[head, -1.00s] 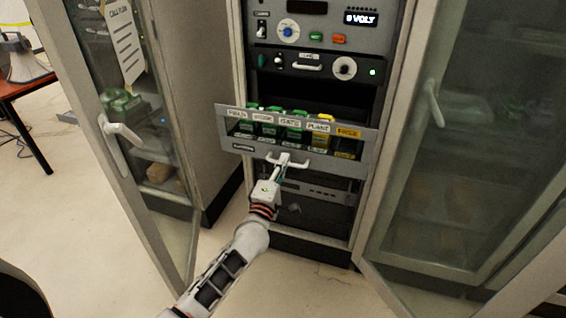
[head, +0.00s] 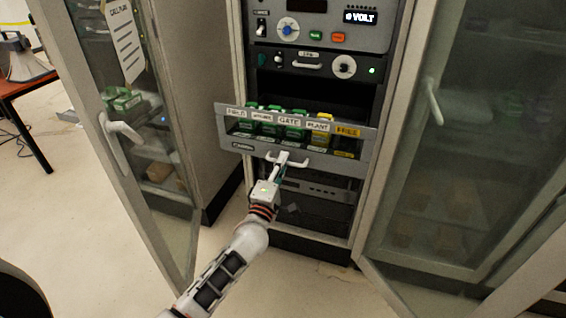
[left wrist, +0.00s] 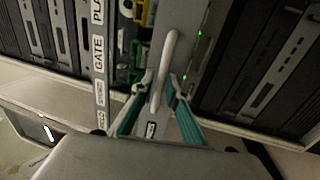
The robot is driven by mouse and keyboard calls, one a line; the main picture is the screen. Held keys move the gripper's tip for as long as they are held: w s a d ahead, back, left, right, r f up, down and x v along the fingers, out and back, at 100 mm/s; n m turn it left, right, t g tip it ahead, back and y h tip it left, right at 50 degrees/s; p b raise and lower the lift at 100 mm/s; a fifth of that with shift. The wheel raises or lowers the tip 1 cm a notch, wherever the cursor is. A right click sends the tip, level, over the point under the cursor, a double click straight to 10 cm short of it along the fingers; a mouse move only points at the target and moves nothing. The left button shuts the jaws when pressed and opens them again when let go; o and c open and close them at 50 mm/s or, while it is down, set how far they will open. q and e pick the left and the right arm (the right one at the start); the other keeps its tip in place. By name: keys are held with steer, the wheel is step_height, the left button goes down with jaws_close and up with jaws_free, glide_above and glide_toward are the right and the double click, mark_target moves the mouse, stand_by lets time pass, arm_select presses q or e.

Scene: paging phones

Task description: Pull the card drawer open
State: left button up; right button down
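The card drawer (head: 235,146) stands out from the rack, its grey front panel well forward of the frame. Several green cards and yellow cards (head: 345,143) show upright behind the front, with labels such as GATE and PLANT. The drawer's white bar handle (head: 302,164) is on the lower middle of the front. My left gripper (head: 282,159) is at this handle. In the left wrist view the teal-padded fingers (left wrist: 160,82) close in from both sides of the handle (left wrist: 171,50) and appear to grip it. My right gripper is not in view.
The rack's upper panels (head: 300,28) carry knobs and buttons. An open glass door (head: 130,60) stands at left and another (head: 440,150) at right, each with a white handle. A red table (head: 25,82) is at far left. Clear floor lies in front.

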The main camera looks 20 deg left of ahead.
arm_select(q)
steer(key=s+f, duration=0.2)
steer(key=s, duration=0.9)
steer(key=shift+s+a, duration=0.2)
steer(key=shift+f, duration=0.15)
steer(key=s+f+m+g+h, duration=0.2)
steer(key=s+f+m+g, duration=0.7)
steer(key=s+f+m, duration=1.3)
steer(key=s, duration=0.2)
steer(key=shift+s+d, duration=0.35)
steer(key=shift+d, duration=0.05)
